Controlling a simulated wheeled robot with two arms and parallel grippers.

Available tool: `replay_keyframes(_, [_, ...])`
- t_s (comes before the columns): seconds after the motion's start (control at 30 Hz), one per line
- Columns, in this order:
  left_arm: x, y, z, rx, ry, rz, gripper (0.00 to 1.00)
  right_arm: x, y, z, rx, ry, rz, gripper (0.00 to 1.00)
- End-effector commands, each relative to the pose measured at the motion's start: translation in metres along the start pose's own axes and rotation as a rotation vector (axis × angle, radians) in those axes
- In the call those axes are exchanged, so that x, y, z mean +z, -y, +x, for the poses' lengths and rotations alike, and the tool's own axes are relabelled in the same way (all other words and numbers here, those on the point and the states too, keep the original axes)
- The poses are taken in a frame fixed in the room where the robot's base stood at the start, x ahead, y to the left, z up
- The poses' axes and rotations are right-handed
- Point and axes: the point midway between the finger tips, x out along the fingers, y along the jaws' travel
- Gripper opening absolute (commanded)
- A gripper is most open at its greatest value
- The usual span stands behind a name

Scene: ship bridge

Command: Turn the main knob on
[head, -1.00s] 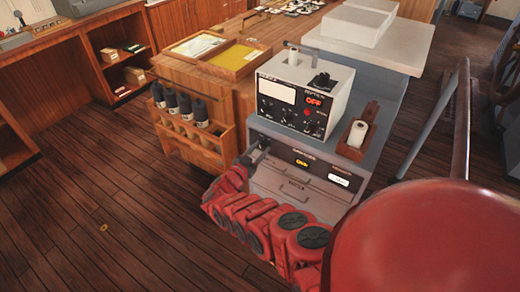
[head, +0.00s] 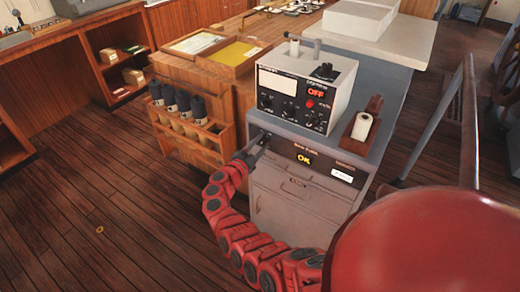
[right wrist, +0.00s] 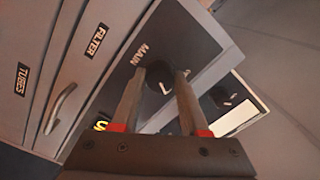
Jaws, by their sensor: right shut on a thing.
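The grey cabinet (head: 303,205) has a dark front panel strip under its top. In the right wrist view the main knob (right wrist: 158,80) is black and round, beside a white "MAIN" label. My right gripper (head: 259,139) is at the left end of that strip in the head view. In the right wrist view its two fingers (right wrist: 160,92) stand on either side of the knob, shut on it. The knob is mostly hidden by the gripper in the head view. My left gripper is not in view.
A white instrument box (head: 300,95) with a red "OFF" display stands on the cabinet. A wooden holder with a white roll (head: 362,126) is to its right. A wooden rack of dark bottles (head: 184,108) is close on the left.

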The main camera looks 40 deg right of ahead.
Motion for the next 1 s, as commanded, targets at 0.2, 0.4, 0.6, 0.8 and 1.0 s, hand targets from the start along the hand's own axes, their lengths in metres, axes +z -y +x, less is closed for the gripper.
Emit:
replay_keyframes(0.2, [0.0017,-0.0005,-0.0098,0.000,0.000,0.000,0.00,0.0014,-0.0020,-0.0005,0.003,0.001,0.068,0.00])
replay_keyframes(0.4, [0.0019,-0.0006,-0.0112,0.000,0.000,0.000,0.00,0.0008,-0.0008,-0.0006,0.002,0.001,0.087,0.00])
replay_keyframes(0.6, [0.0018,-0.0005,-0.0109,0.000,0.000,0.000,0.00,0.0006,-0.0005,-0.0006,0.002,0.001,0.089,0.00])
replay_keyframes(0.8, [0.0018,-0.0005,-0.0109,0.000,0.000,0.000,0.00,0.0005,-0.0005,-0.0005,0.002,0.001,0.089,0.55])
replay_keyframes(1.0, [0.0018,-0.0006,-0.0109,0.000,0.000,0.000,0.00,0.0002,-0.0002,-0.0004,0.001,0.000,0.088,0.74])
